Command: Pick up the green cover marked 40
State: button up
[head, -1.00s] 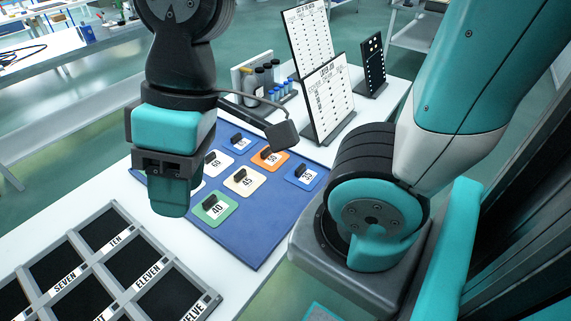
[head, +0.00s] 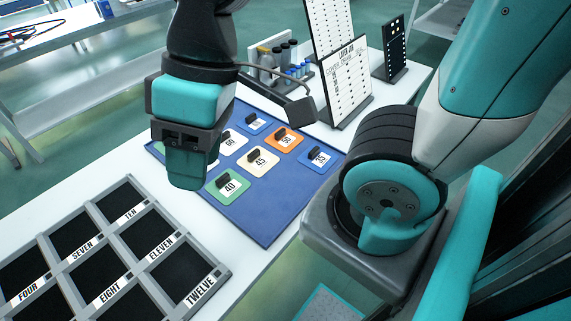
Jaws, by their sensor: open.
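The green cover marked 40 (head: 228,187) lies on the blue mat (head: 262,228), at its front left part. It has a dark raised handle and a white label. My gripper (head: 188,180) hangs just left of the green cover in the head view, above the mat, and hides the mat's left part. Its jaws are open, and I see nothing held in them. How high it is above the covers is hard to tell.
Beside the green cover lie the cream cover 45 (head: 262,161), orange cover 50 (head: 283,139) and blue cover 35 (head: 315,158). A grey compartment frame (head: 139,216) is at front left. Upright boards (head: 346,85) and a rack of bottles (head: 285,65) stand behind.

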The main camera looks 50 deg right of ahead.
aim_at(227, 187)
jog(key=z, duration=0.1)
jog(key=k, duration=1)
jog(key=u, duration=0.85)
jog(key=i, duration=0.7)
jog(key=z, duration=0.55)
jog(key=i, duration=0.65)
jog(key=z, duration=0.55)
